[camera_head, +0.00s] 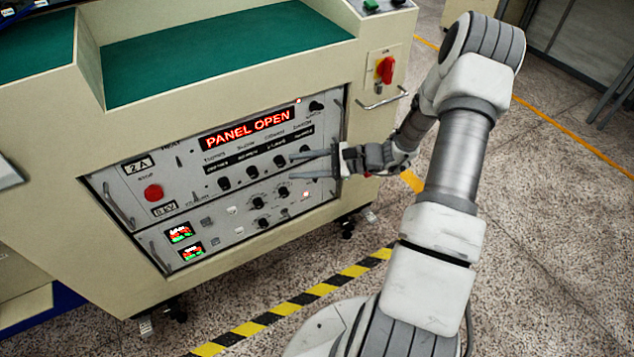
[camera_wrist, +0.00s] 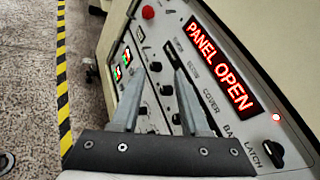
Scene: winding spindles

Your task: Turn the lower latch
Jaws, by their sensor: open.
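The control panel (camera_head: 131,222) is on the front of a cream machine, and its red display (camera_head: 247,129) reads PANEL OPEN. A black knob (camera_head: 316,106) sits at the panel's upper right; in the wrist view the knob (camera_wrist: 274,153) is labelled LATCH. I cannot make out a second, lower latch; my gripper covers part of the panel's right side. My gripper (camera_head: 292,166) is open and empty, its two fingers pointing left in front of the right half of the panel. In the wrist view the fingers (camera_wrist: 160,75) stand apart over the knob area, and contact cannot be told.
A red stop button (camera_head: 153,193) and two small coloured screens (camera_head: 180,233) are at the panel's left. A red rotary switch (camera_head: 386,69) and a metal handle (camera_head: 383,103) are at right, above my gripper. Yellow-black tape (camera_head: 285,308) marks the open floor.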

